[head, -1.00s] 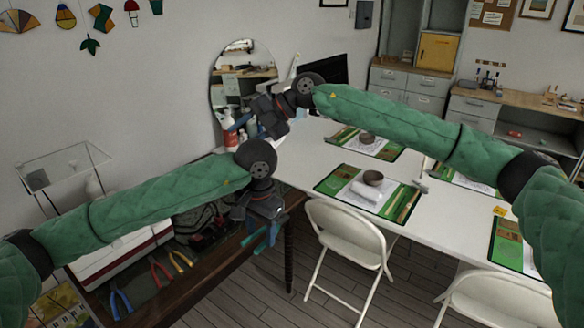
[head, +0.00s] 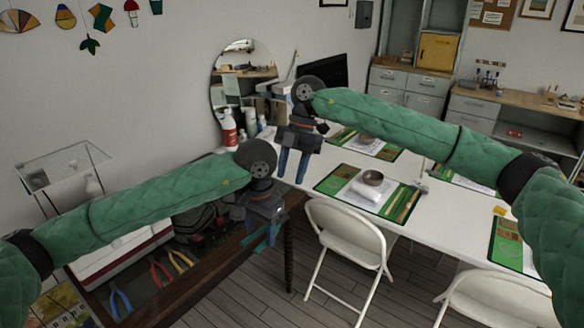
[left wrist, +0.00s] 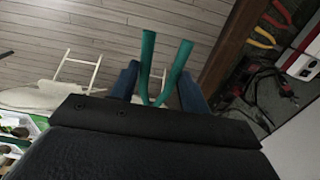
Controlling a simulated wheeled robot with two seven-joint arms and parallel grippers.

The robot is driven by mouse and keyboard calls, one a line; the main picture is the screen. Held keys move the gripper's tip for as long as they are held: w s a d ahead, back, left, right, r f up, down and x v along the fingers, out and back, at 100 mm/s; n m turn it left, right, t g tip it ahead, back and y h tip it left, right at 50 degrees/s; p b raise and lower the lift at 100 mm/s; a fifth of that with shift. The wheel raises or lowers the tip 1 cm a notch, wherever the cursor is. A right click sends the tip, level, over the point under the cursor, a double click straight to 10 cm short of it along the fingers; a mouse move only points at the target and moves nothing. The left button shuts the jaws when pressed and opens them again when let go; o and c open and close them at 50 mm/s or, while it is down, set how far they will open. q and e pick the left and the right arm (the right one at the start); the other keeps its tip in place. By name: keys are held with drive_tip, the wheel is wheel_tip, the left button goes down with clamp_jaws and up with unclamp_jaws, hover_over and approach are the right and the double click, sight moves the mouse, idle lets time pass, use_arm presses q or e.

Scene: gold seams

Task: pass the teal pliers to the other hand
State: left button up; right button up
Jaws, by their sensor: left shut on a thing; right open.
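The teal pliers (left wrist: 147,62) are held between the blue fingers of my left gripper (left wrist: 158,88), with two teal handles sticking out ahead in the left wrist view. In the head view my left gripper (head: 262,222) hangs at the front of the dark wooden table, and the teal pliers (head: 256,247) show only in part below it. My right gripper (head: 291,164) is open and empty, its blue fingers pointing down. It is above and to the right of my left gripper, apart from the pliers.
Blue (head: 121,304), red (head: 159,274) and yellow (head: 180,260) handled tools lie on the wooden table. A white table (head: 440,222) with green mats stands to the right. Folding chairs (head: 345,238) stand before it. Bottles (head: 229,129) stand behind the grippers.

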drive_tip(key=x, duration=1.1)
drive_tip(key=shift+s+f, duration=0.1)
drive_tip(key=shift+f, duration=0.05)
clamp_jaws()
use_arm(q)
drive_tip(key=o, duration=1.1)
